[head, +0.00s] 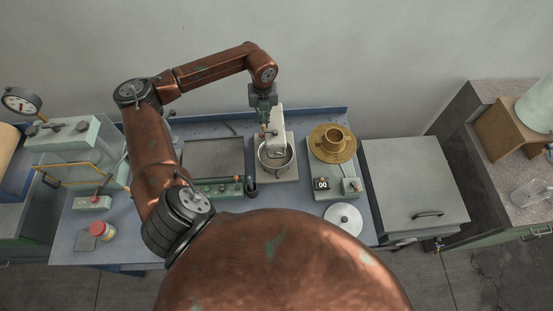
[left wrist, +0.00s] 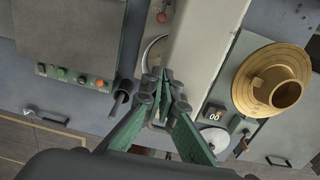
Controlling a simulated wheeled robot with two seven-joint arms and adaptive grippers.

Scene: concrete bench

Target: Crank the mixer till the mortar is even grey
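The mixer (head: 277,121) is a pale upright stand with a round steel bowl (head: 262,161) under its head, at the middle of the blue bench. The bowl shows only in part, and the mortar's colour in it is too small to tell. The mixer's pale top also shows in the left wrist view (left wrist: 205,40). My left gripper (head: 265,128) points down at the left side of the mixer head. In the left wrist view its green fingers (left wrist: 164,88) draw together at the tips; I see no crank handle clearly between them. My right gripper is out of view.
Left of the mixer is a grey plate unit with a button panel (head: 216,189) and a black handle (head: 250,186). On the right are a brass dish (head: 321,151), a counter reading 00 (head: 321,184) and a white disc (head: 343,219). A grey cabinet (head: 410,180) adjoins the bench.

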